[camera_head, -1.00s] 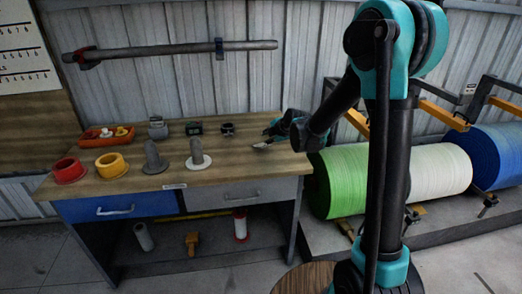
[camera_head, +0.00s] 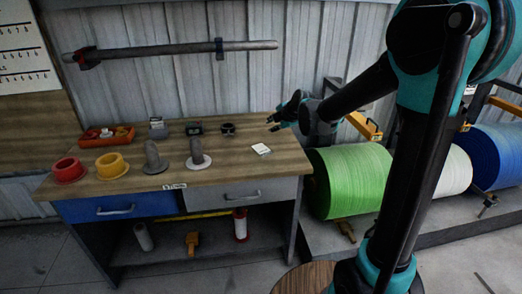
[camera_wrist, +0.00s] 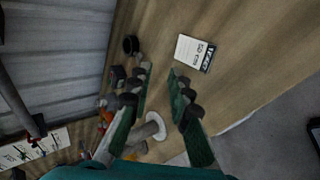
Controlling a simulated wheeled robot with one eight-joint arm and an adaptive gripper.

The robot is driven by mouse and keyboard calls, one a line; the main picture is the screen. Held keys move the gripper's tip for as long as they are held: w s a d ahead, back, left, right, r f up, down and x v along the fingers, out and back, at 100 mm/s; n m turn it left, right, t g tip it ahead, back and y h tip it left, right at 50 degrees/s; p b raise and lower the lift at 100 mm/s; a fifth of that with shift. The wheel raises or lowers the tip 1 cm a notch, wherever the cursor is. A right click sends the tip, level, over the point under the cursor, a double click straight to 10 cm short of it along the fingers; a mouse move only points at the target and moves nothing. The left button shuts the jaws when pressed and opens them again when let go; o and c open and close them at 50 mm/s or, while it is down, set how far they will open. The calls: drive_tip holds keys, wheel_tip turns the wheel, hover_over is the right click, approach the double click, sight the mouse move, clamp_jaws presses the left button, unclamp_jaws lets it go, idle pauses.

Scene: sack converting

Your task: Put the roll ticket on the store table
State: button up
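The roll ticket (camera_head: 261,149), a small white card with dark print, lies flat near the right end of the wooden-topped table (camera_head: 230,174). It also shows in the wrist view (camera_wrist: 193,52), face up on the wood. My gripper (camera_head: 272,123) is above the table's back right part, behind the ticket and apart from it. In the wrist view my gripper (camera_wrist: 160,78) has its two green fingers spread with nothing held between them. The ticket is beyond the right fingertip.
The table also holds a red ring (camera_head: 69,170), a yellow ring (camera_head: 112,166), two upright cones, an orange tray (camera_head: 108,135) and small devices at the back. The tabletop around the ticket is clear.

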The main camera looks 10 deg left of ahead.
drive_tip(key=s+d+f+m+g+h, duration=0.1)
drive_tip(key=s+d+f+m, duration=0.3)
drive_tip(key=s+d+m, duration=0.4)
drive_tip(key=s+d+f+m+g+h, duration=0.1)
drive_tip(key=s+d+f+m+h, duration=0.2)
drive_tip(key=s, duration=1)
drive_tip(key=s+d+f+m+g+h, duration=0.1)
drive_tip(key=s+d+f+m+g, duration=0.1)
drive_tip(key=s+d+f+m, duration=0.5)
drive_tip(key=s+d+m, duration=0.3)
drive_tip(key=d+m, duration=0.3)
drive_tip(key=m, duration=0.1)
drive_tip(key=shift+s+d+f+h, duration=0.15)
drive_tip(key=shift+s+d+h, duration=0.1)
drive_tip(key=shift+d+h, duration=0.15)
